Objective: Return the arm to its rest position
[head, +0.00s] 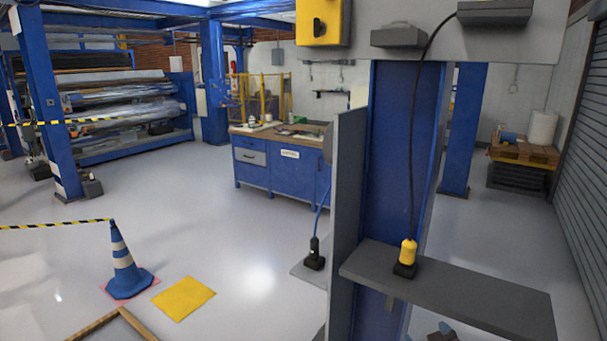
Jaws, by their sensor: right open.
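Only a small part of my right gripper (441,333) shows, at the bottom edge below the grey shelf (470,293). It is open, and most of it and its arm are cut off by the frame. I see nothing held in the part that shows. My left gripper is not in view. A yellow and black plug (407,255) stands upright on the shelf, with a black cable running up from it. My gripper is below the shelf and apart from this plug.
A blue post (398,160) and grey panel (346,200) stand close ahead. A black plug (314,256) with a blue cable stands left of them. A striped cone (122,262), yellow floor square (184,298) and blue workbench (252,165) are further left. Open floor lies between.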

